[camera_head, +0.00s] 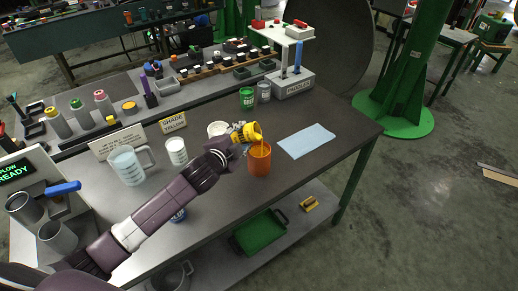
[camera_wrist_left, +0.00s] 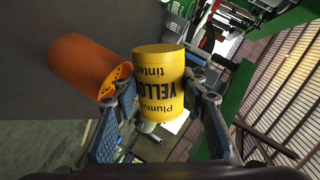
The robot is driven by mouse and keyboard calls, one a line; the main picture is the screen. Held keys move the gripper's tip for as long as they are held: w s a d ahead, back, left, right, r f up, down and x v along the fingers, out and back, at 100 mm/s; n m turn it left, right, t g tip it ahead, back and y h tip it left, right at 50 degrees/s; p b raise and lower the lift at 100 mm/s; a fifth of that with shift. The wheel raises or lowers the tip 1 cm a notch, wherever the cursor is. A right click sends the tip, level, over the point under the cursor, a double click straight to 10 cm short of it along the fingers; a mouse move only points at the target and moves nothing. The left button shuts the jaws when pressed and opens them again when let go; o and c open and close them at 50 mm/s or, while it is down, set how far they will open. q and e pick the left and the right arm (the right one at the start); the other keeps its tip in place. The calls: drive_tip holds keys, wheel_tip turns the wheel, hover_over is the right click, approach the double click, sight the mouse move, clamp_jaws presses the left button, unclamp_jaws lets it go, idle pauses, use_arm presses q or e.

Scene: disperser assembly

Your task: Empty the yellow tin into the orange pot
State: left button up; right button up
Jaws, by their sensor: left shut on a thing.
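My left gripper (camera_head: 238,136) is shut on the yellow tin (camera_head: 253,131) and holds it in the air, tipped over with its mouth toward the orange pot. The orange pot (camera_head: 260,163) stands upright on the bench just below the tin. A little yellow shows between the tin's mouth and the pot's opening. The tin's inside is hidden. My right gripper is out of view.
A blue cloth (camera_head: 306,141) lies right of the pot. A green can (camera_head: 247,98) and a grey can stand behind it. A white cup (camera_head: 176,151), a clear jug (camera_head: 128,166) and a "SHADE YELLOW" sign (camera_head: 173,122) are at left. The bench's front right is clear.

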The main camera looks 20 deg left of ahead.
use_arm(q)
drive_tip(key=shift+d+r+m+y, duration=0.1)
drive_tip(key=shift+r+m+y, duration=0.3)
drive_tip(key=shift+m, duration=0.1)
idle(1.8)
drive_tip(key=shift+f+m+y, duration=0.4)
drive_tip(key=shift+m, duration=0.1)
idle(2.0)
drive_tip(key=shift+d+r+m+g+y+p, duration=0.35)
drive_tip(key=shift+m+p, duration=0.25)
drive_tip(key=shift+p, duration=0.45)
idle(1.4)
drive_tip(key=shift+w+f, duration=0.1)
drive_tip(key=shift+f, duration=0.05)
idle(0.6)
